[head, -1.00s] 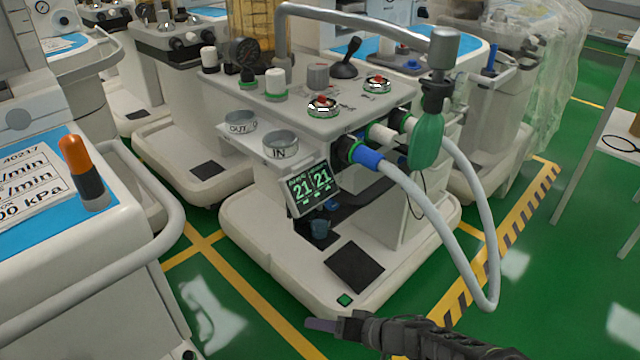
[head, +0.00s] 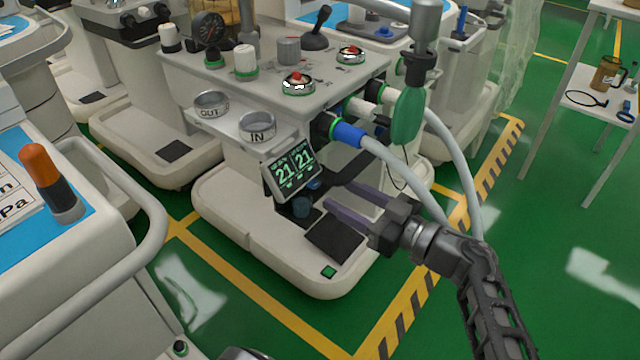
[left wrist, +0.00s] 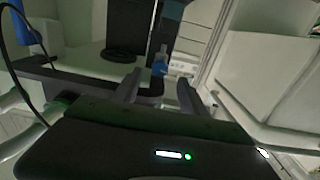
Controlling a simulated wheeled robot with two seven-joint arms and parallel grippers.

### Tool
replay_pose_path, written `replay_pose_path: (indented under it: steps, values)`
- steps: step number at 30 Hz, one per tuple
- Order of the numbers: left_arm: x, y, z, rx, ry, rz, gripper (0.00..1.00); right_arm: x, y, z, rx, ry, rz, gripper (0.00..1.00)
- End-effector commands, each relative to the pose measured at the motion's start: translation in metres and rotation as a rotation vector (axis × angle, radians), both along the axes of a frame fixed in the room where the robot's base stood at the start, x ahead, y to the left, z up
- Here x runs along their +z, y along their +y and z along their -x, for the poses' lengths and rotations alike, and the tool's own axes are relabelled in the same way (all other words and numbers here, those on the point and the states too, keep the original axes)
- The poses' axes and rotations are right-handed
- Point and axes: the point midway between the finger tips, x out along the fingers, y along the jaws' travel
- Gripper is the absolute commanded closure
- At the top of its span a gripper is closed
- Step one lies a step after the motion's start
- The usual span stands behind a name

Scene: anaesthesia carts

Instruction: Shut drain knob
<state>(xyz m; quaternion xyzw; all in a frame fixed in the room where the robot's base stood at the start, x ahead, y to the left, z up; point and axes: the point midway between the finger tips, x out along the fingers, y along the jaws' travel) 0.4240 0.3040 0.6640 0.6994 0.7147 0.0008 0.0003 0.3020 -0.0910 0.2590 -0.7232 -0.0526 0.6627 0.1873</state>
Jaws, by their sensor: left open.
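A small blue knob (head: 314,184), which looks like the drain knob, sits under the tilted "21 21" display of the white anaesthesia cart (head: 225,205). A dark blue cup (head: 301,207) is just below and left of it. My left gripper (head: 342,198) is open and empty, its fingers pointing left at this recess from a short way to the right. In the left wrist view the blue part (left wrist: 160,66) shows between and beyond the open fingertips (left wrist: 158,90), apart from them. Whether the knob is turned open or shut is too small to tell. My right gripper is not in view.
Grey hoses (head: 455,165) and a green bag (head: 408,117) hang right of the recess, near my left arm. The display (head: 291,170) overhangs it. A second cart (head: 85,270) with a rail stands at left.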

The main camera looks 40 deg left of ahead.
Motion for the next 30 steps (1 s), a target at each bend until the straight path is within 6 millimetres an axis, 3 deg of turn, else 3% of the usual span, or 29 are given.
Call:
replay_pose_path:
  steps: [12,23,30]
  values:
    - [-0.002,0.059,0.002,0.003,0.001,0.001,0.50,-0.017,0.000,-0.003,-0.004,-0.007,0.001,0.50]
    - [0.000,0.064,0.002,0.000,0.001,0.000,0.51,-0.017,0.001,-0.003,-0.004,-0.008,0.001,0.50]
    - [0.000,0.064,0.002,0.000,0.002,0.000,0.70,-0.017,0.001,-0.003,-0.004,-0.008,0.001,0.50]
